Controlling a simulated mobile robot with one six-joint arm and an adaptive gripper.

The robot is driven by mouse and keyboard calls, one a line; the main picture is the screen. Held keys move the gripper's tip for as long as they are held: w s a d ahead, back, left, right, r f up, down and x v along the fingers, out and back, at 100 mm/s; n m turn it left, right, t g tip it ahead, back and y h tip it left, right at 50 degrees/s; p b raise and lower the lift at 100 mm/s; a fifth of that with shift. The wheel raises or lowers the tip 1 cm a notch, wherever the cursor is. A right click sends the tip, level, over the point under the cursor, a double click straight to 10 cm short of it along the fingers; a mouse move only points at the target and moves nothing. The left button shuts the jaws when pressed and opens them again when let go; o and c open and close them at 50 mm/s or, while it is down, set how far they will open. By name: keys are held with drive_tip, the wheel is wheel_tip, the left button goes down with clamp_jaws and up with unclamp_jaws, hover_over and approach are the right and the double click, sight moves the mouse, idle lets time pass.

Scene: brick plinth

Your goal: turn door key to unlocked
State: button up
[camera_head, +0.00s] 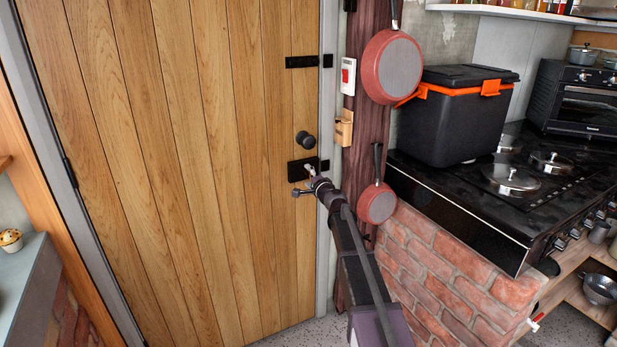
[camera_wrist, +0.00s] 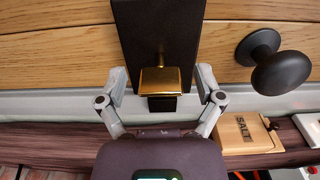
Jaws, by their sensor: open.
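The brass door key (camera_wrist: 160,79) sits in the black lock plate (camera_wrist: 146,30), its flat bow facing the wrist camera. My gripper (camera_wrist: 161,80) is open, one finger on each side of the key, with a visible gap on both sides. In the head view, my gripper (camera_head: 310,178) is at the black lock plate (camera_head: 296,170) on the wooden door (camera_head: 180,150), and it hides the key there. The door looks closed. Whether the lock is locked or unlocked cannot be told.
A round black knob (camera_head: 306,139) is just above the lock plate. To the right are a wooden salt box (camera_head: 344,129), hanging pans (camera_head: 377,205), a black cooler (camera_head: 455,125) and a stove on a brick plinth (camera_head: 450,270). Left of the gripper the door is flat and clear.

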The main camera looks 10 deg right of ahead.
drive_tip(key=v, duration=1.1)
drive_tip(key=shift+s, duration=0.35)
drive_tip(key=shift+d, duration=0.1)
drive_tip(key=s+a+f+n+g+y, duration=0.1)
drive_tip(key=s+a+f+n+g, duration=0.4)
drive_tip(key=s, duration=0.2)
drive_tip(key=s+a+f+n+g+y, duration=0.1)
drive_tip(key=s+a+f+n+g, duration=0.4)
drive_tip(key=s, duration=0.3)
drive_tip(key=s+d+f+n+g+h, duration=0.1)
drive_tip(key=s+d+f+g+h, duration=0.15)
drive_tip(key=s, duration=0.35)
drive_tip(key=s+d+f+n+g+h, duration=0.2)
drive_tip(key=s+f+h, duration=0.1)
drive_tip(key=s, duration=0.3)
drive_tip(key=s+d+f+n+g+h, duration=0.1)
drive_tip(key=s+d+f+g+h, duration=0.15)
drive_tip(key=s, duration=0.45)
wheel_tip(320, 180, up, 20)
drive_tip(key=p, duration=2)
drive_tip(key=shift+w+f, duration=0.2)
drive_tip(key=shift+w, duration=0.05)
